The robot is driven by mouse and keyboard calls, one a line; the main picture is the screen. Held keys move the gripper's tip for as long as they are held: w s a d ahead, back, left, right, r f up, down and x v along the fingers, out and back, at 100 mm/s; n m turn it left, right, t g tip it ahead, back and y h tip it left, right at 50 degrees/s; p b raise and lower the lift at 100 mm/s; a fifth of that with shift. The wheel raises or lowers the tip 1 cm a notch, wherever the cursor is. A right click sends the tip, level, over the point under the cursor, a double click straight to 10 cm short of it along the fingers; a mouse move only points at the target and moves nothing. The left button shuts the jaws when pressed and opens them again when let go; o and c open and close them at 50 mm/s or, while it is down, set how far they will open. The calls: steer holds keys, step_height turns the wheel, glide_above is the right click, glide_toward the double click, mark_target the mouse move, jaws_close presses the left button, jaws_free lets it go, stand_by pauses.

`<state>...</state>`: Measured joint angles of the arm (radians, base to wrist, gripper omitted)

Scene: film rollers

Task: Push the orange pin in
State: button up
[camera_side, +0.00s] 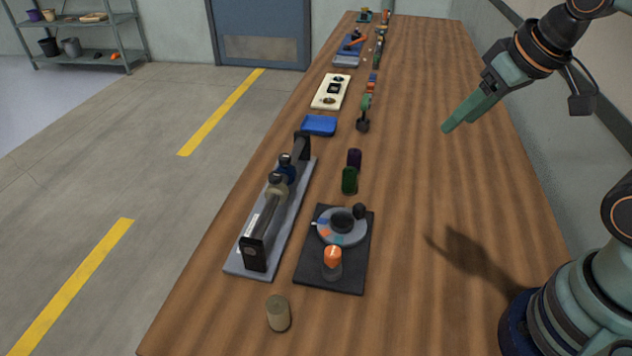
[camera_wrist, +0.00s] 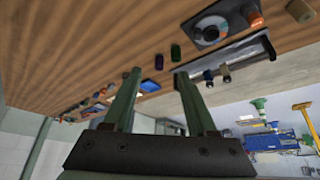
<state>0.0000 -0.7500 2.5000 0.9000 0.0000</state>
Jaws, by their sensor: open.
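The orange pin (camera_side: 332,256) stands upright in a grey collar at the front of a black base plate (camera_side: 311,276), beside a round grey dial (camera_side: 325,232) with a dark knob. In the wrist view the orange pin (camera_wrist: 252,14) is at the top right, on the black plate beside the dial (camera_wrist: 208,30). My gripper (camera_side: 449,126) is in the air above the right side of the table, well apart from the pin. Its green fingers (camera_wrist: 158,75) are spread and empty. How deep the pin sits is hard to tell.
A grey rail stand with rollers (camera_side: 276,187) lies left of the plate. Green (camera_side: 349,181) and dark purple (camera_side: 354,159) cylinders stand behind. A blue tray (camera_side: 319,125) is farther back. The table's right side is clear.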

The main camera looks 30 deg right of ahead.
steer(key=shift+o, duration=0.7)
steer(key=g, duration=0.6)
glide_toward(333, 251)
step_height(333, 251, down, 9)
steer(key=shift+s+f, duration=0.1)
steer(key=shift+s, duration=0.05)
jaws_close()
